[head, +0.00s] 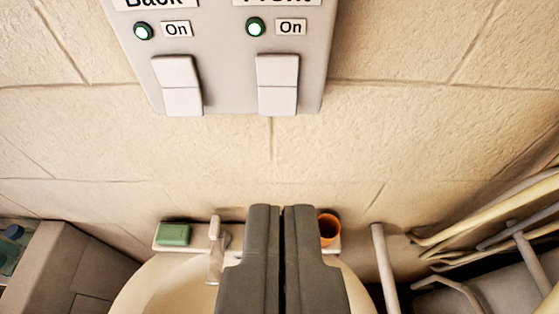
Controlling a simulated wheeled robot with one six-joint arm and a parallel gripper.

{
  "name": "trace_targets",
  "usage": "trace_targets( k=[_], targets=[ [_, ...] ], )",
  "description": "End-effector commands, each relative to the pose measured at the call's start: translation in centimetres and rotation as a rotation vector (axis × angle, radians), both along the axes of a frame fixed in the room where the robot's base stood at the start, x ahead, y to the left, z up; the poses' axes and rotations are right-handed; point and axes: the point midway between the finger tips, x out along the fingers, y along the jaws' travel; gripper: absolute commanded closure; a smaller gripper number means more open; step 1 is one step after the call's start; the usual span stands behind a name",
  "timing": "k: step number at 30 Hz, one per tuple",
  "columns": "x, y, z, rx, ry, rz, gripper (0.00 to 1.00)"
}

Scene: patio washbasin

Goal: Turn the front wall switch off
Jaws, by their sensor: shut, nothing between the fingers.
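The front wall switch (277,85) is a white rocker on the right half of a grey wall panel (225,50). The label above it is cut by the top edge but reads as "Front". Its lamp (256,27) is lit green next to an "On" tag (291,27). The back switch (178,86) sits to its left, also with a lit green lamp (143,31) and an "On" tag. My gripper (284,210) is shut and empty. It shows below the panel in the picture, apart from the switch.
Below are a washbasin (150,289) with a tap (215,250), green soap (173,235) and an orange cup (329,228), partly behind my gripper. Pale curved rails or chair parts (480,220) stand at right. A grey block (70,265) stands at left. The wall around the panel is bare.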

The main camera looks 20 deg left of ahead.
Motion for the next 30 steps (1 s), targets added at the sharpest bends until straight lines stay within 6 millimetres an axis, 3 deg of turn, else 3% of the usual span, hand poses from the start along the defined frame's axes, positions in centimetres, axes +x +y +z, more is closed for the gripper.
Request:
trace_targets(
  k=[11, 30],
  targets=[
    [0.7, 0.2, -0.3, 0.000, 0.001, 0.000, 1.00],
    [9.8, 2.8, -4.6, -0.001, 0.002, 0.000, 1.00]
  ],
)
